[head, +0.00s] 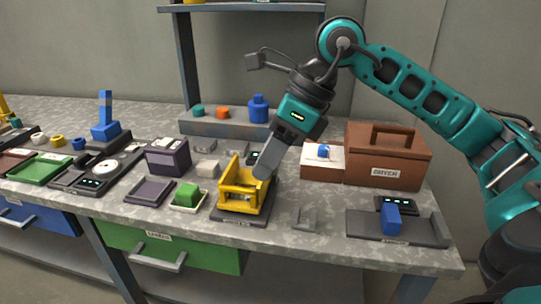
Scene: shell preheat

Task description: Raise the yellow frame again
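The yellow frame (238,197) stands on a dark base plate (232,216) near the front edge of the bench, in the middle of the head view. My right arm comes in from the right and reaches down to the frame. My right gripper (263,177) is at the frame's upper right side; its fingers are small and partly hidden, so I cannot tell whether they are open or shut. I cannot tell whether it touches the frame. My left gripper does not show.
A green block on a tray (187,195) is close on the frame's left. A brown box with a handle (385,158) and a blue block (391,220) on a dark fixture are on the right. A shelf post rises behind.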

